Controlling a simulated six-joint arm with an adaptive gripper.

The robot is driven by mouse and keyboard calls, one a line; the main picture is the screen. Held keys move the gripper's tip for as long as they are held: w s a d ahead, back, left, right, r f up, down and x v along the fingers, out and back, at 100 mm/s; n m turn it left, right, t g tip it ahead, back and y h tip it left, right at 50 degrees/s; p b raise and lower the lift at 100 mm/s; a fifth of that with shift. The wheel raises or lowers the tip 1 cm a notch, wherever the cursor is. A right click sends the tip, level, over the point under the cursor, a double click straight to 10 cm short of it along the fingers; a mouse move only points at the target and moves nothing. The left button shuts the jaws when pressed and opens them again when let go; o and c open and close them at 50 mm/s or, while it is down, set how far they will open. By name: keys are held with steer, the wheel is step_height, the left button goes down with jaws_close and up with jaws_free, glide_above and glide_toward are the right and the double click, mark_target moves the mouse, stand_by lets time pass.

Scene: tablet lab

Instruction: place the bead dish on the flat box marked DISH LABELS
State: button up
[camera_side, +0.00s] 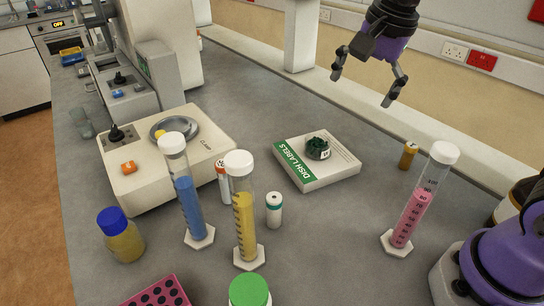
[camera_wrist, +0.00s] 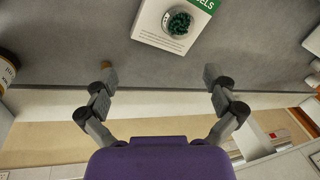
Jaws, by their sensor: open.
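The bead dish (camera_side: 317,149), a small round dish with dark green beads, rests on the flat box marked DISH LABELS (camera_side: 337,168). The box is white with a green label band and lies flat on the grey bench. In the wrist view the dish (camera_wrist: 178,22) sits on the white top of the box (camera_wrist: 149,30), which is cut off by the upper edge. My gripper (camera_side: 362,88) is open and empty, raised above and behind the box, apart from the dish. In the wrist view its fingers (camera_wrist: 160,77) are spread wide with nothing between them.
A pink cylinder (camera_side: 408,215) and a small brown vial (camera_side: 408,155) stand right of the box. Blue (camera_side: 189,205) and yellow (camera_side: 244,220) cylinders and a white vial (camera_side: 274,210) stand left. A cream machine (camera_side: 165,160) is farther left. The bench behind the box is clear.

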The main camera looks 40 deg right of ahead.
steer(key=s+f+n+t, duration=0.2)
steer(key=s+f+n, duration=0.1)
steer(key=s+n, duration=0.7)
steer(key=shift+a+n+t, duration=0.35)
steer(key=shift+n+t, duration=0.05)
steer(key=shift+n, duration=1.7)
